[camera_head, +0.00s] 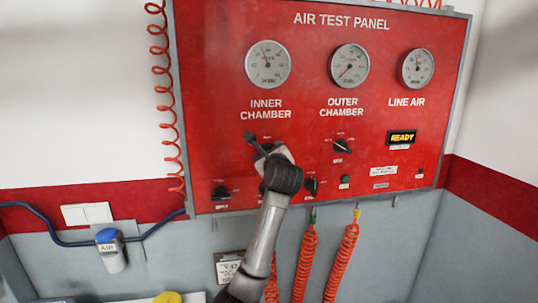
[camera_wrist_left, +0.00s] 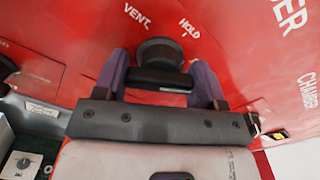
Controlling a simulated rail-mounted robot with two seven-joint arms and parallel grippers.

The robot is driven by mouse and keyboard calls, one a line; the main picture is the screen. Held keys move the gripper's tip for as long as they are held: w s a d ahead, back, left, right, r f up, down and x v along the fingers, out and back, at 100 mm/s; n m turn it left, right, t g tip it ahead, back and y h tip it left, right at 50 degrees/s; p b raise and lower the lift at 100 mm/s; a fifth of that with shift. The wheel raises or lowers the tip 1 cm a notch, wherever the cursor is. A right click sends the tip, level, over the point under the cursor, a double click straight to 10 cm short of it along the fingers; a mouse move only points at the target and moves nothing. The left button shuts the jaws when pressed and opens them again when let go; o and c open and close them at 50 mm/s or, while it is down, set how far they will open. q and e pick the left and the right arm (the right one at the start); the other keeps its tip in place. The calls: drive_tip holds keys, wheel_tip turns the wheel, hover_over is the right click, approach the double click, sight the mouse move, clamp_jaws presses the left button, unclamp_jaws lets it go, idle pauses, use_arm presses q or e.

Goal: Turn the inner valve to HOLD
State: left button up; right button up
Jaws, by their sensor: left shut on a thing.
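The inner valve is a round black knob (camera_wrist_left: 160,52) with a bar handle on the red air test panel (camera_head: 216,60). In the left wrist view, white VENT and HOLD labels sit above it, left and right. My left gripper (camera_head: 258,147) is at the panel below the INNER CHAMBER label and hides most of this knob in the head view. In the left wrist view its two fingers (camera_wrist_left: 162,80) stand on both sides of the handle, shut on it. I cannot tell which label the knob's pointer faces. My right gripper is not in view.
The outer chamber knob (camera_head: 342,146) is to the right, near a lit READY display (camera_head: 402,137). Smaller black knobs (camera_head: 221,192) sit low on the panel. Orange coiled hoses (camera_head: 304,262) hang below; another (camera_head: 162,90) runs down the left side.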

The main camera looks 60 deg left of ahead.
use_arm(q)
drive_tip(key=shift+f+b, duration=0.15)
drive_tip(key=shift+b, duration=0.25)
drive_tip(key=n+b, duration=0.7)
drive_tip(key=b, duration=0.3)
drive_tip(key=shift+d, duration=0.1)
drive_tip(key=n+b, duration=0.2)
drive_tip(key=n, duration=0.1)
drive_tip(key=shift+b, duration=0.3)
drive_tip(key=shift+n+b, duration=0.4)
drive_tip(key=shift+n, duration=0.5)
drive_tip(key=shift+r, duration=0.2)
drive_tip(key=o, duration=0.9)
